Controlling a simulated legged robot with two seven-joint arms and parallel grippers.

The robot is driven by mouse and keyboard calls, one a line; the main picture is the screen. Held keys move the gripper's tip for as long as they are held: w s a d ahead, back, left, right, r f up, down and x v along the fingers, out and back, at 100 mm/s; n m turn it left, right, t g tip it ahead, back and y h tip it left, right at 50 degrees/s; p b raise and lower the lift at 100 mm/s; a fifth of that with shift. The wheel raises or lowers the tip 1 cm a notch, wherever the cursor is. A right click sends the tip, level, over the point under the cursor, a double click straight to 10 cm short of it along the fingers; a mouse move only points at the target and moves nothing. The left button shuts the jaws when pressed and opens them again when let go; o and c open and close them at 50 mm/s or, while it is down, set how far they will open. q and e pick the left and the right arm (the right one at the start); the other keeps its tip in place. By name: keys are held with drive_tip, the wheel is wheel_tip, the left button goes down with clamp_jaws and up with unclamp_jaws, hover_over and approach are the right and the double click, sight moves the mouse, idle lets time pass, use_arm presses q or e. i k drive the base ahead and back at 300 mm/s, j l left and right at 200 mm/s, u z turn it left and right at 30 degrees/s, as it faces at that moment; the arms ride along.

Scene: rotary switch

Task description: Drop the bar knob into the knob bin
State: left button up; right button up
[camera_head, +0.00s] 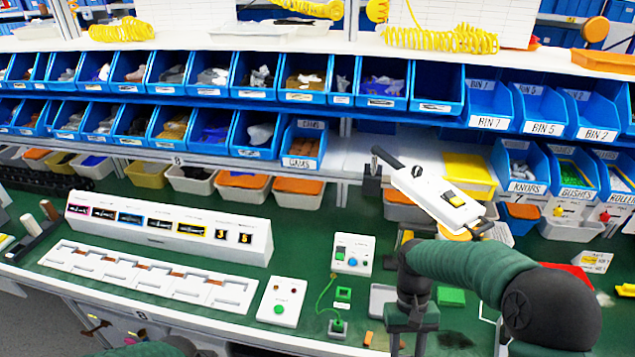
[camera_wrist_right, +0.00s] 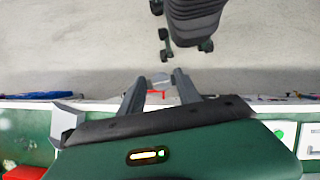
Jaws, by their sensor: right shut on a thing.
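My right gripper (camera_head: 408,343) points down near the front edge of the bench in the head view, its tips cut off by the bottom of the picture. In the right wrist view my right gripper (camera_wrist_right: 161,82) is shut on a small grey piece, apparently the bar knob (camera_wrist_right: 160,79), which shows between the fingertips. The knob bin (camera_head: 527,188) is a blue bin labelled KNOBS at the right, on the lower shelf, with pale pieces inside. The gripper is well in front of it, lower and to its left. My left gripper is not in view.
A white device with a black handle (camera_head: 437,192) stands between my right arm and the shelf. A bushes bin (camera_head: 575,190) adjoins the knob bin. A white panel with a green button (camera_head: 283,301) and a small control box (camera_head: 352,254) lie left of the gripper.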

sight(522, 181)
drive_tip(key=l+z, duration=0.1)
drive_tip(key=z, duration=0.3)
drive_tip(key=i+l+z, duration=0.1)
drive_tip(key=z, duration=0.65)
drive_tip(key=i+l+z, duration=0.15)
drive_tip(key=z, duration=0.25)
drive_tip(key=i+l+z, duration=0.1)
drive_tip(key=z, duration=0.25)
drive_tip(key=i+z, duration=0.2)
drive_tip(key=z, duration=0.2)
drive_tip(key=i+z, duration=0.15)
drive_tip(key=z, duration=0.2)
drive_tip(key=i+l+u, duration=0.15)
drive_tip(key=i, duration=0.2)
drive_tip(key=i+l+u, duration=0.15)
drive_tip(key=i+u, duration=0.1)
drive_tip(key=u, duration=0.3)
drive_tip(key=i+u, duration=0.15)
drive_tip(key=u, duration=0.25)
drive_tip(key=i+u, duration=0.1)
drive_tip(key=u, duration=0.35)
drive_tip(key=i+u, duration=0.1)
drive_tip(key=u, duration=0.3)
drive_tip(key=i+l+u, duration=0.1)
drive_tip(key=u, duration=0.3)
